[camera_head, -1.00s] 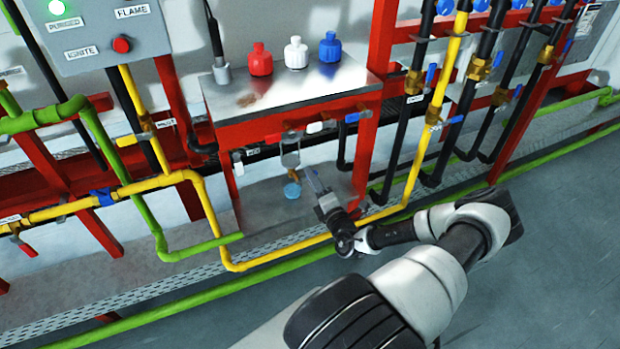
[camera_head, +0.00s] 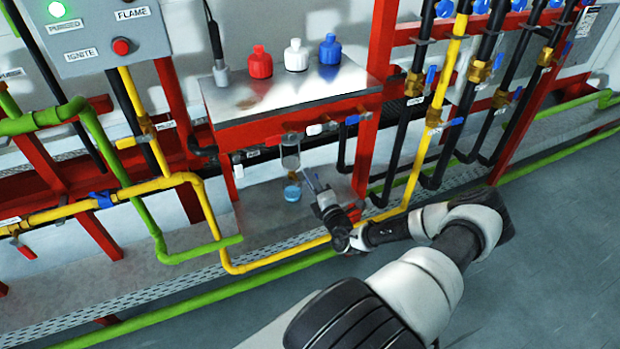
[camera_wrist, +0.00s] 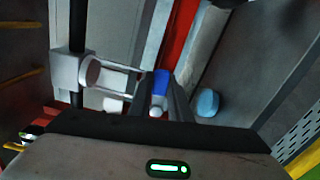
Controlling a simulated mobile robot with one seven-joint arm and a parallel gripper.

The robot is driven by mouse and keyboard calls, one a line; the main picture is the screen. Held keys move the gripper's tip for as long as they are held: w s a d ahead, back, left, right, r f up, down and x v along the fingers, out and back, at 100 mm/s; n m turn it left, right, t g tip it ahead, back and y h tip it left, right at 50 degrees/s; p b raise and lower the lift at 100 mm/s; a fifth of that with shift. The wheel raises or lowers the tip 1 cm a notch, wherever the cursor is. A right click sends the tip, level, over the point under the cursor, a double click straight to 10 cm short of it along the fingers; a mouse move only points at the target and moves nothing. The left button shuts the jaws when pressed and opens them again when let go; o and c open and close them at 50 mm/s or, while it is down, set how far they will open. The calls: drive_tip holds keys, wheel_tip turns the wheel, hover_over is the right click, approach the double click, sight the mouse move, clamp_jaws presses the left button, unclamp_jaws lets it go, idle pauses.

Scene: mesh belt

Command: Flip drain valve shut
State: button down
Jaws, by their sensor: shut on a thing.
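A clear cylinder (camera_head: 290,153) hangs under the front of the red-framed bench. In the wrist view the clear cylinder (camera_wrist: 90,72) lies at the left, with pale rods running right from it. My gripper (camera_head: 309,180) is just right of and below the cylinder in the head view. In the wrist view my gripper (camera_wrist: 160,100) is shut on a small blue handle (camera_wrist: 160,83) with a pale round end, which I take as the drain valve lever. The head view does not show the lever clearly. A small blue cup (camera_head: 292,193) stands under the cylinder; it also shows in the wrist view (camera_wrist: 207,102).
Red, white and blue capped bottles stand on the metal bench top (camera_head: 235,97). A yellow pipe (camera_head: 270,263) and a green pipe (camera_head: 200,249) run low in front. Several valved pipes rise at the right. The floor (camera_head: 560,250) at the right is clear.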

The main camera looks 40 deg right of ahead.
drive_tip(key=shift+f+m, duration=0.35)
drive_tip(key=shift+m, duration=0.65)
drive_tip(key=c, duration=1.6)
unclamp_jaws()
drive_tip(key=shift+c, duration=0.2)
drive_tip(key=p+v, duration=0.2)
drive_tip(key=v, duration=1.5)
drive_tip(key=shift+s+p, duration=0.25)
drive_tip(key=shift+p, duration=0.05)
